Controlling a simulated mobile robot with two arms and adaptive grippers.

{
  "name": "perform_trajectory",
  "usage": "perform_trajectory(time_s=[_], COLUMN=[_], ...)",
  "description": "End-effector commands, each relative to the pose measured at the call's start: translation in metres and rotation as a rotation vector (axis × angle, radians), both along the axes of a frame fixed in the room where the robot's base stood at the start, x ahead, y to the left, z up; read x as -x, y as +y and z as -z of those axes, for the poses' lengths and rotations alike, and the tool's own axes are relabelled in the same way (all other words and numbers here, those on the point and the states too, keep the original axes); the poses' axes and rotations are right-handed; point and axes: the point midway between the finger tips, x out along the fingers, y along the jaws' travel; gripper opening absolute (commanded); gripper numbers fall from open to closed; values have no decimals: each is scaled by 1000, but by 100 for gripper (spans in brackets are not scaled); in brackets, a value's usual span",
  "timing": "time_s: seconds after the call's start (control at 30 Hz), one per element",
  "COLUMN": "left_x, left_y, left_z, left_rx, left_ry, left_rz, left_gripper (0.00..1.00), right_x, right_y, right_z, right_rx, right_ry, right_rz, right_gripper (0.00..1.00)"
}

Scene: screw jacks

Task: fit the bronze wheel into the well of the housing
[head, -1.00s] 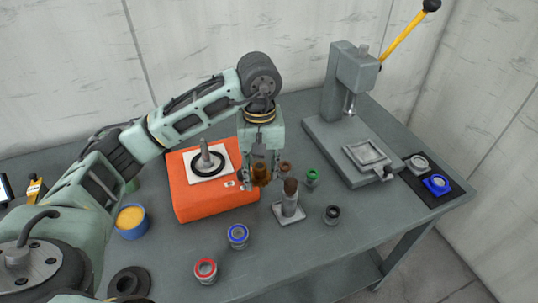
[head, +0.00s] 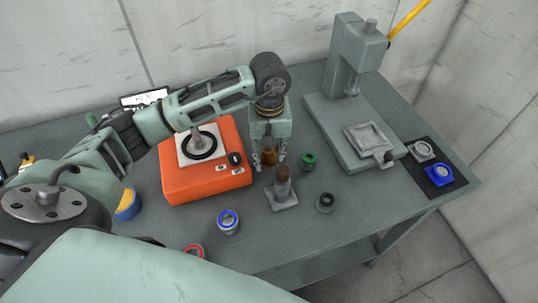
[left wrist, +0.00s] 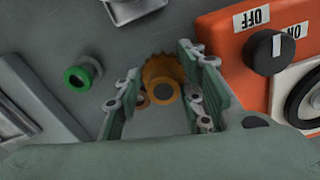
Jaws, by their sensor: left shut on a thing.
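The bronze wheel (head: 269,157) is toothed, with a dark round centre. My left gripper (head: 270,165) is shut on it and holds it beside the orange box, behind the grey stand. In the left wrist view the wheel (left wrist: 160,75) shows between the fingertips of the gripper (left wrist: 160,105), partly covered by the right finger. A grey square block (head: 421,150) and a blue square block (head: 439,174), each with a round feature on top, lie on the black mat at the right. I cannot tell for sure which thing is the housing. My right gripper is not in view.
The orange box (head: 175,188) with a knob is left of the gripper. A grey stand with a brown top (head: 282,190) is close in front. A green-ringed part (head: 308,160), a black-ringed part (head: 325,202) and a blue-rimmed cup (head: 228,222) stand nearby. A press (head: 350,60) rises behind right.

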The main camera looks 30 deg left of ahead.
Motion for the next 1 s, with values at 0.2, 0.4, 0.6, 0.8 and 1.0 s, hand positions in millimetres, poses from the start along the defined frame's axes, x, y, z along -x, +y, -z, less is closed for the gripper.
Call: perform_trajectory(time_s=[0.2, 0.4, 0.6, 0.8, 1.0], left_x=[1, 0, 0, 1, 1], left_y=[0, 0, 0, 0, 0], left_z=[26, 27, 30, 30, 28], left_rx=[1, 0, 0, 0, 0], left_ry=[2, 0, 1, 1, 2], left_rz=[0, 1, 1, 1, 1], left_gripper=[0, 0, 39, 44, 44], right_x=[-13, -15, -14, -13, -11], right_y=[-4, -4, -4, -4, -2], right_z=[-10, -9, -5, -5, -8], right_rx=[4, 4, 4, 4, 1], right_ry=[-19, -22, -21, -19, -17], right_rz=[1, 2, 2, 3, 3], right_gripper=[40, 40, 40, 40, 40])
